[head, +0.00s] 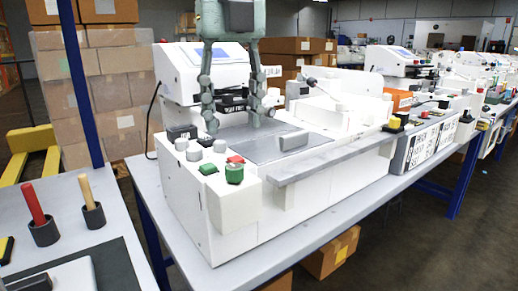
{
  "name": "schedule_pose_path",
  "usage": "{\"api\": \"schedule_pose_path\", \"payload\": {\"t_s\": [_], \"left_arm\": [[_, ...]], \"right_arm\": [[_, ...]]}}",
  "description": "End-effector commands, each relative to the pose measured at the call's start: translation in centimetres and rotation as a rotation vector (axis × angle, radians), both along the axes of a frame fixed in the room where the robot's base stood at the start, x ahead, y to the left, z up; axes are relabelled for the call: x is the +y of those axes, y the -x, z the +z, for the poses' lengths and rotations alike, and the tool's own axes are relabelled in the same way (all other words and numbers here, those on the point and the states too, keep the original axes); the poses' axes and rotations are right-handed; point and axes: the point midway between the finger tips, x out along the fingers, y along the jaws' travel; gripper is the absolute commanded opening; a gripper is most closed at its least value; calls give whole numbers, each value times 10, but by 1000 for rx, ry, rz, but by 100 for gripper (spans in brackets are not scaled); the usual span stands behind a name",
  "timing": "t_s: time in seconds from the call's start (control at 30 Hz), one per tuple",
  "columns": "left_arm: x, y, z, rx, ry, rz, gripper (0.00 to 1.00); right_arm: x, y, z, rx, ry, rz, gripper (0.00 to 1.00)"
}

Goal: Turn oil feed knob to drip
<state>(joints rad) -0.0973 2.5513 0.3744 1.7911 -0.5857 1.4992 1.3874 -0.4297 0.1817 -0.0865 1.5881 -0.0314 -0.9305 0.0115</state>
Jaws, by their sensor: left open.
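A white machine (290,205) stands on the long bench in the middle of the head view. I cannot tell which is the oil feed knob; no label is legible. My right gripper is not in view.
A grey plate with a raised grey block (293,141) lies right of the knobs. A grey rail (345,156) runs along the machine's front edge. Red-handled (34,203) and wooden-handled (86,190) tools stand in dark cups at the left. A blue post (80,80) rises behind them.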

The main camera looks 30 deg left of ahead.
Motion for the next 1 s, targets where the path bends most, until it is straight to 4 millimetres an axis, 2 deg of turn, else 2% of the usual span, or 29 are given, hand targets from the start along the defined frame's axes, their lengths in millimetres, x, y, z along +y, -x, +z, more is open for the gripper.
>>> {"api": "schedule_pose_path", "payload": {"t_s": [0.17, 0.4, 0.53, 0.73, 0.9, 0.93, 1.0], "left_arm": [[-1, 1, -15, 4, 1, -3, 46], [-1, 1, -54, 4, 1, -4, 46], [-1, 1, -68, 3, 0, -2, 46], [-1, 0, -78, 1, 1, -2, 46], [0, 0, -78, 1, 1, -2, 46], [0, 0, -78, 1, 1, -2, 45], [0, 0, -78, 0, 0, -1, 36]], "right_arm": [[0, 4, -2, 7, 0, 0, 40], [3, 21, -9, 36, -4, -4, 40], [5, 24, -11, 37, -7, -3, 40], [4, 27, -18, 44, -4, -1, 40], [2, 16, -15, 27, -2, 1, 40], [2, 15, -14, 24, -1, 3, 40], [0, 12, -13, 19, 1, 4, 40]]}}
